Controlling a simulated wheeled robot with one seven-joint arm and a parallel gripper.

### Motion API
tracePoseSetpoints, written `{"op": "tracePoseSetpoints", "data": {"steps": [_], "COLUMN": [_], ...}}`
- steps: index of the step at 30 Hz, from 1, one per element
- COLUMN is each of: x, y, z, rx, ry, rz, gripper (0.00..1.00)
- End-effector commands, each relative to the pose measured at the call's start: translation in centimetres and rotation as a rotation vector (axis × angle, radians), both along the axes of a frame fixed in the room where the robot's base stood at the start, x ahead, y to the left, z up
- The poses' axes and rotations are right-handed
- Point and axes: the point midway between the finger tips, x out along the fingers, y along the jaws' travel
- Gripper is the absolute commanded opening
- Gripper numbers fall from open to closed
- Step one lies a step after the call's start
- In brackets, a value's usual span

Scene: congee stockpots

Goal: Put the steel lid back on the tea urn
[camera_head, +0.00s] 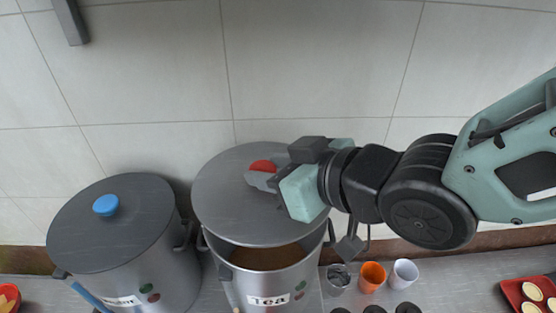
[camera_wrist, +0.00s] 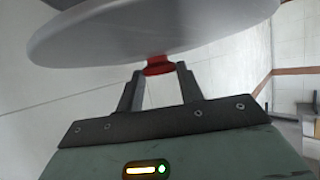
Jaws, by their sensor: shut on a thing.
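The steel lid (camera_head: 230,205) is a grey disc with a red knob (camera_head: 262,166). My gripper (camera_head: 270,178) is shut on the red knob and holds the lid above the tea urn (camera_head: 290,276). The urn is a steel pot labelled "Tea", with brown liquid showing in the front part of its mouth. The lid hides the back of the mouth and appears raised and shifted toward the back. In the wrist view, the lid (camera_wrist: 150,38) spreads beyond the fingers, with the red knob (camera_wrist: 158,65) between the fingertips.
Another steel pot (camera_head: 150,265) with a blue-knobbed lid (camera_head: 105,235) stands close on the left. An orange cup (camera_head: 373,276), a white cup (camera_head: 404,274) and a grey cup (camera_head: 338,278) stand to the right. A red tray (camera_head: 515,294) lies at the far right. A tiled wall (camera_head: 320,60) is behind.

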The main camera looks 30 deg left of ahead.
Motion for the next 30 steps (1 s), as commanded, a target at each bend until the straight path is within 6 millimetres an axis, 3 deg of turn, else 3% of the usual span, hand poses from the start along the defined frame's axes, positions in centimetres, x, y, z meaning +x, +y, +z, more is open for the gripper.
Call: {"op": "tracePoseSetpoints", "data": {"steps": [15, 30], "x": [0.0, 0.0], "y": [0.0, 0.0], "z": [-5.0, -5.4], "rx": [0.001, 0.001], "ry": [0.000, 0.000], "rz": [0.000, 0.000], "gripper": [0.08, 0.08]}}
